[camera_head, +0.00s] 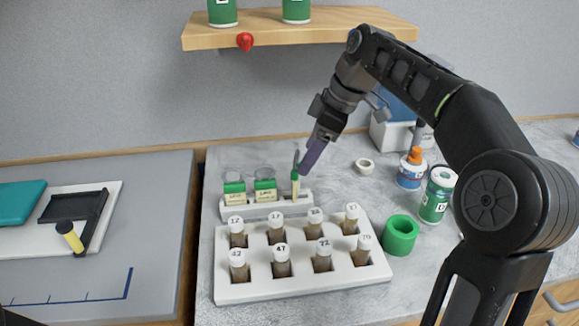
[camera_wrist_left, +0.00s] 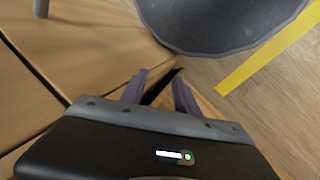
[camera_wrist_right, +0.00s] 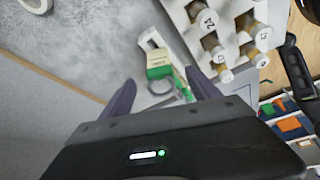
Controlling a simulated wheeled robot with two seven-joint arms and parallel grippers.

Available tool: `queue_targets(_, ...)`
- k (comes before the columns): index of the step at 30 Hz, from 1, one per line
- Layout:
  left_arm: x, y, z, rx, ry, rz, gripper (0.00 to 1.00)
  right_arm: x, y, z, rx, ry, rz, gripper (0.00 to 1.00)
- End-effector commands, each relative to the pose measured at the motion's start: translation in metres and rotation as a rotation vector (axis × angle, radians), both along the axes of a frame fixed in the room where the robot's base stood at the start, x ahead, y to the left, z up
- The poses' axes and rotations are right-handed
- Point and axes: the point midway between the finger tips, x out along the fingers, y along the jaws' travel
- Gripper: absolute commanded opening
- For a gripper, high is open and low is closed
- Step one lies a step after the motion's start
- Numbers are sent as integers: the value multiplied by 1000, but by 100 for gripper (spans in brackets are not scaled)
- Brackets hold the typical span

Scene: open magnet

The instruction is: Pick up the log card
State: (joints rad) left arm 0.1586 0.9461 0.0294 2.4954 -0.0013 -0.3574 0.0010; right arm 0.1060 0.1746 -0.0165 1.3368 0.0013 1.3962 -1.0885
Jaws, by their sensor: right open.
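Several cream cards with green tops stand in a white slotted holder (camera_head: 268,209) behind the vial rack. The left card (camera_head: 235,194) and the middle card (camera_head: 265,191) are plain to see; their print is too small to read surely. A narrow third one (camera_head: 295,185) stands at the holder's right end, just below my right gripper (camera_head: 304,165). My right gripper points down, open. In the right wrist view, a green-and-cream card (camera_wrist_right: 160,62) lies beyond and between its fingertips, apart from them. My left gripper (camera_wrist_left: 160,76) has its fingers apart and empty, above a wooden surface.
A white rack of labelled vials (camera_head: 300,287) stands in front of the holder. A wooden shelf (camera_head: 300,35) hangs above. A grey board (camera_head: 160,235) lies left.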

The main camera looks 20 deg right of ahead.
Motion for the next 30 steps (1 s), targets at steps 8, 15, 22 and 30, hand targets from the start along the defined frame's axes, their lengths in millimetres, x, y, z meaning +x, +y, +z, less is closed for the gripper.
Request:
queue_targets(8, 0, 0, 0, 0, 1, 0, 36, 1, 1, -2, 1, 1, 0, 71)
queue_targets(15, 0, 0, -1, 0, 0, 0, 36, 6, 7, -23, 0, 1, 0, 71)
queue_targets(22, 0, 0, -1, 0, 0, 0, 36, 7, 8, -24, 0, 0, 0, 71)
queue_targets(30, 0, 0, 2, 0, 0, 0, 36, 12, 13, -39, 0, 2, 1, 71)
